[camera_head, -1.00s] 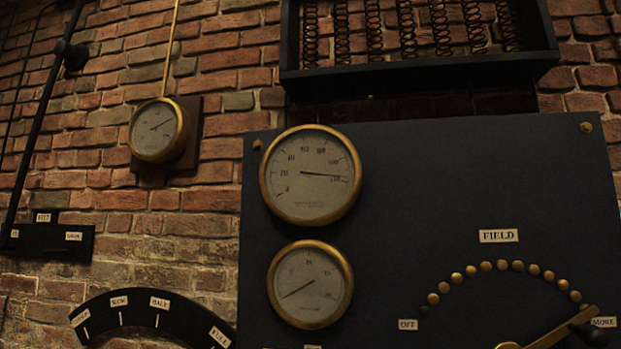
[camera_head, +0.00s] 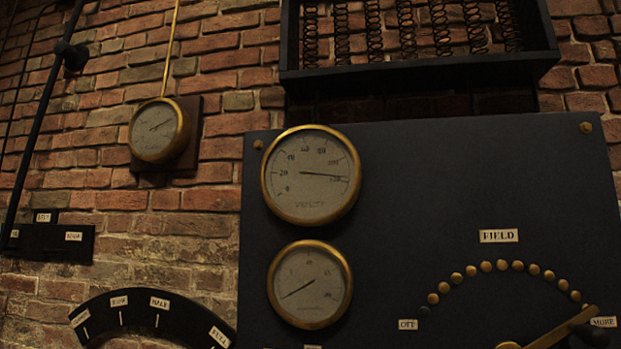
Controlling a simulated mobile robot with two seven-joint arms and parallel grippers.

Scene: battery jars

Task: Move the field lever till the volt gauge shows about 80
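The field lever (camera_head: 558,331) is a brass arm at the lower right, on the dark panel (camera_head: 420,190). It points up and right, its tip close to the MORE label (camera_head: 603,322). A dark knob-like part (camera_head: 592,336) shows beside its outer end. The upper brass-rimmed gauge (camera_head: 311,174), its lettering blurred but apparently the volt gauge, has its needle pointing right, close to the 120 mark and well past 80. Neither of my grippers is in view.
A second gauge (camera_head: 310,285) is below the first. A round gauge (camera_head: 159,130) hangs on the brick wall. A labelled dark arc plate (camera_head: 140,312) is lower left. Coils (camera_head: 440,28) hang above.

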